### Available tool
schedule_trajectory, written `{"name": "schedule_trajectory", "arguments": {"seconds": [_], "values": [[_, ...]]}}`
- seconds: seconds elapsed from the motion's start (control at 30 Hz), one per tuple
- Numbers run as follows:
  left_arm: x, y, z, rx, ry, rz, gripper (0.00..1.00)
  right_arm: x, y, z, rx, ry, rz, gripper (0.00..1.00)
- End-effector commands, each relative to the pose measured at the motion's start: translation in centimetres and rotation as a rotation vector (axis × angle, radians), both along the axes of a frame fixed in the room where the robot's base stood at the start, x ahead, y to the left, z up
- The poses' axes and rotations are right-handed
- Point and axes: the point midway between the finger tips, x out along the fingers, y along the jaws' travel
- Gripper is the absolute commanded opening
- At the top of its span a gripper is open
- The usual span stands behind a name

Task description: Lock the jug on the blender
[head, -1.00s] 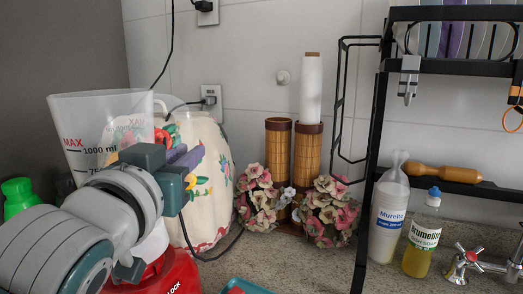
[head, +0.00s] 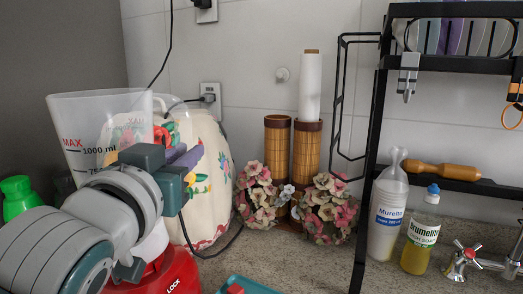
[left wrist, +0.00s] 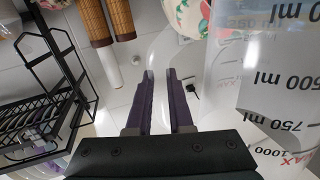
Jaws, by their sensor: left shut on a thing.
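The clear blender jug (head: 88,118), marked with a red MAX and ml lines, stands upright at the left in the head view. It also fills the right of the left wrist view (left wrist: 255,75). My left gripper (head: 186,158), with purple fingers, is shut on the jug's pale, see-through handle; the fingers show in the left wrist view (left wrist: 166,98). The red blender base (head: 180,272), with a white LOCK mark, is below the jug. My arm hides much of the jug's lower part and where it meets the base. My right gripper is out of view.
A flowered white container (head: 215,170) stands close behind the jug. A green bottle (head: 17,196) is at far left. A teal tray (head: 245,286) lies at the front.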

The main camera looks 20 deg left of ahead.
Motion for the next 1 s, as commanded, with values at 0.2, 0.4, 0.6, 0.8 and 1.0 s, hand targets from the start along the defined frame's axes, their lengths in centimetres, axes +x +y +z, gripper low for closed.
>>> {"name": "schedule_trajectory", "arguments": {"seconds": [0.2, 0.4, 0.6, 0.8, 1.0], "values": [[0.0, 0.0, -0.4, 0.002, -0.003, 0.000, 0.00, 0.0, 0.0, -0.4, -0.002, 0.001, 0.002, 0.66], [0.0, 0.0, -0.8, 0.002, -0.003, 0.000, 0.00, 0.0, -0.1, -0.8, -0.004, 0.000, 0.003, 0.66], [0.0, 0.0, -1.2, 0.001, -0.002, 0.000, 0.00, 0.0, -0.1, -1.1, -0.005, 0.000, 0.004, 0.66], [0.0, 0.0, -1.6, 0.001, -0.002, 0.000, 0.00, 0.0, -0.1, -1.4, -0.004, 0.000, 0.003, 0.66], [0.0, 0.0, -2.0, 0.001, -0.002, 0.000, 0.00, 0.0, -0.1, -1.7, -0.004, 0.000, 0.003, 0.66]]}}
